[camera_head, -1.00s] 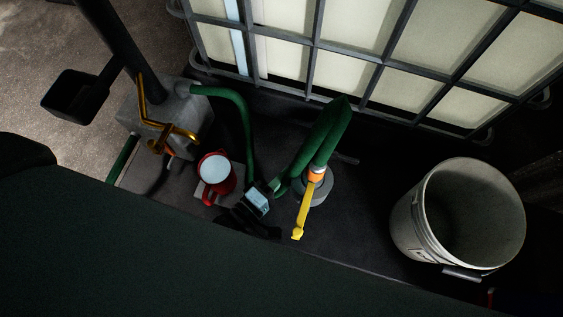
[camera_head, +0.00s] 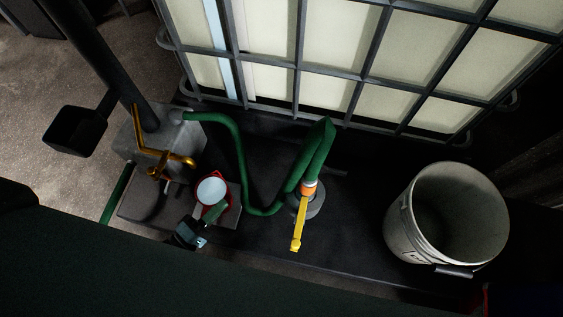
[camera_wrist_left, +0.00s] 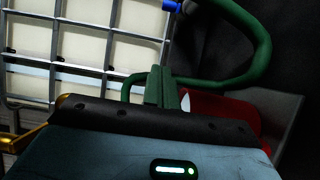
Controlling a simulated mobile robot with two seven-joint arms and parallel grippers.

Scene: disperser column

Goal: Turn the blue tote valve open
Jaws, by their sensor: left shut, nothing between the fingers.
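The tote (camera_head: 340,70), pale panels in a grey metal cage, stands at the back of the head view; its cage also shows in the left wrist view (camera_wrist_left: 85,45). A small blue fitting (camera_wrist_left: 170,5) sits at the end of a green hose at the top of the left wrist view. I cannot tell if it is the valve. A yellow handle (camera_head: 299,225) hangs below an orange collar on the green hose. My left gripper (camera_head: 217,211) is shut and empty, its green fingers beside the red vessel (camera_head: 225,197); they also show in the wrist view (camera_wrist_left: 161,88).
A grey block with orange pipework (camera_head: 160,160) stands at the left, behind the red vessel with its pale round top. A looping green hose (camera_head: 240,160) runs between the block and the collar. A white bucket (camera_head: 400,230) stands at the right. Dark floor lies between handle and bucket.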

